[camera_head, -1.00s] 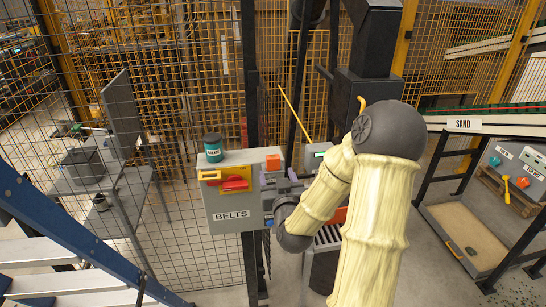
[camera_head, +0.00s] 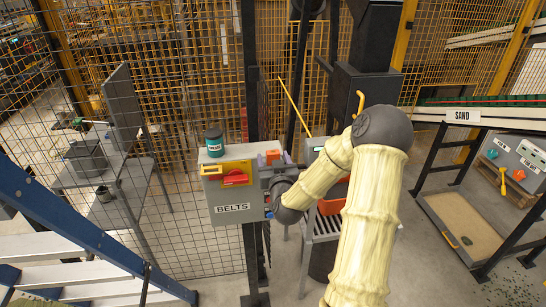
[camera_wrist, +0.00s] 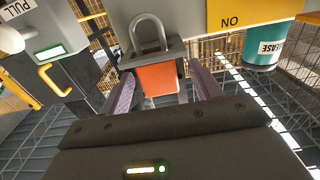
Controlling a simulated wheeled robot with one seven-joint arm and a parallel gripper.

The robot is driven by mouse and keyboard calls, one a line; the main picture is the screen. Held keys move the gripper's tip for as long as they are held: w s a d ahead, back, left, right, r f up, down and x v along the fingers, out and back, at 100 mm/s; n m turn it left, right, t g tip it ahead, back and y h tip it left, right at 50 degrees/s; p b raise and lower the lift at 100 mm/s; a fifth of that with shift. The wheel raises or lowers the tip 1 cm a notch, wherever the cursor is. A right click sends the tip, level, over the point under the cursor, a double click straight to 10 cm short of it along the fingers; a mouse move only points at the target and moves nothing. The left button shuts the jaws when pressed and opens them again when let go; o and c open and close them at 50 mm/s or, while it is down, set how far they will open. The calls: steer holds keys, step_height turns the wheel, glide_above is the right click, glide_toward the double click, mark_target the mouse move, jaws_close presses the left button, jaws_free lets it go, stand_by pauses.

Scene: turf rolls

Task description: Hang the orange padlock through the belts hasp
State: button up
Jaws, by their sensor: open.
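The grey BELTS box (camera_head: 240,194) carries a yellow plate with a red handle (camera_head: 235,178). A yellow slotted piece (camera_head: 209,169) at its left may be the hasp. The orange padlock body (camera_head: 272,155) is at the box's upper right edge. In the wrist view the orange body (camera_wrist: 158,79) shows between the fingers, next to a grey block with a grey loop (camera_wrist: 148,32). I cannot tell whether this loop is its shackle. My gripper (camera_wrist: 163,86) is open around the orange body, with no clear contact. In the head view my gripper (camera_head: 278,170) is at the box's right side, partly hidden.
A teal-and-black grease can (camera_head: 214,142) stands on the box top. A dark post (camera_head: 249,80) and mesh fence stand behind. A blue-framed stair (camera_head: 70,235) is at the lower left. A box with an orange item (camera_head: 333,198) lies behind my arm.

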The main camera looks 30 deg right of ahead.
mark_target(272, 151)
steer(key=p+x, duration=0.1)
steer(key=x, duration=0.2)
steer(key=shift+w+d+f, duration=0.1)
stand_by(0.4)
steer(key=c, duration=1.1)
steer(key=shift+w, duration=0.1)
steer(key=shift+r, duration=0.5)
step_height(272, 151, up, 9)
steer(key=shift+b, duration=1.15)
